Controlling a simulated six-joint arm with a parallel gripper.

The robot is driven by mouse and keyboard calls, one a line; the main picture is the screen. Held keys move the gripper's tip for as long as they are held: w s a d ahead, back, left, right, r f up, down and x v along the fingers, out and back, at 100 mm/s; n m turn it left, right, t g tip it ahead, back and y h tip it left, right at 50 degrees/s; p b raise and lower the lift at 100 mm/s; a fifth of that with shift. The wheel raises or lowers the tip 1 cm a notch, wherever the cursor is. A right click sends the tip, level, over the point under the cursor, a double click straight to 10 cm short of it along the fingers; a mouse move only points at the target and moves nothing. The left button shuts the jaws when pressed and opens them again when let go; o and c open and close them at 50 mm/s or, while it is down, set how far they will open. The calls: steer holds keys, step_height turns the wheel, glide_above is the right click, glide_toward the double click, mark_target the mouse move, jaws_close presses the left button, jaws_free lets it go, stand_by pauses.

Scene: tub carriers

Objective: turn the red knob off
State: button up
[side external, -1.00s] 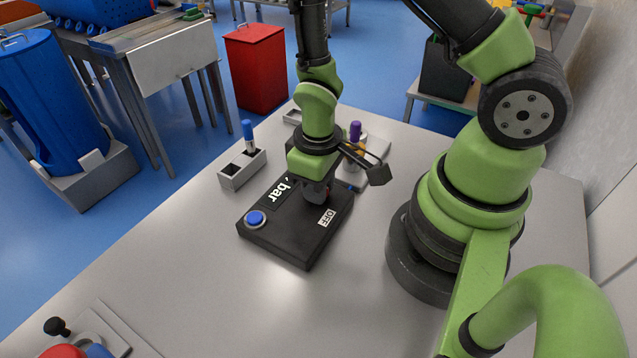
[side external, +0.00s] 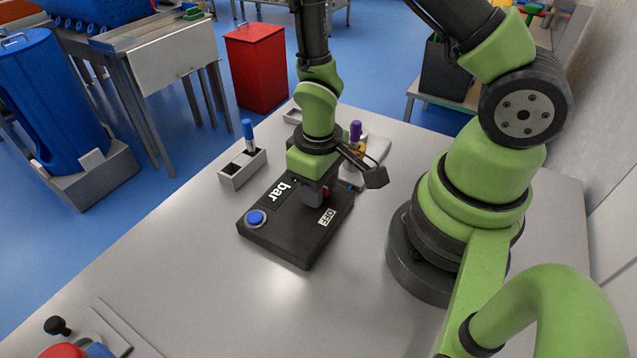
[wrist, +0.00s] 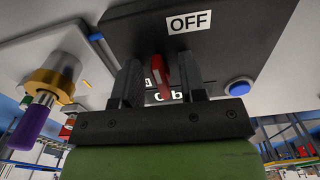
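The red knob (wrist: 161,76) stands on the top face of a black box (side external: 290,240). In the wrist view it lies between the two fingers of my gripper (wrist: 160,80), a long narrow piece with one end toward the OFF label (wrist: 191,22). The fingers are apart, one on each side, with a gap seen beside the knob; I cannot tell whether either touches it.
A purple-topped piece (side external: 355,131) stands close to my wrist.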

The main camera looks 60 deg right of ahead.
step_height(320, 180, up, 10)
steer(key=shift+f, duration=0.1)
stand_by(0.6)
steer(key=s+r+m+t+y, duration=0.1)
steer(key=s+r+m+t, duration=0.1)
steer(key=r, duration=0.7)
steer(key=s+a+r+m+t+y, duration=0.1)
steer(key=s+r+t, duration=0.4)
steer(key=r, duration=0.4)
steer(key=shift+m, duration=0.4)
steer(key=shift+a, duration=0.1)
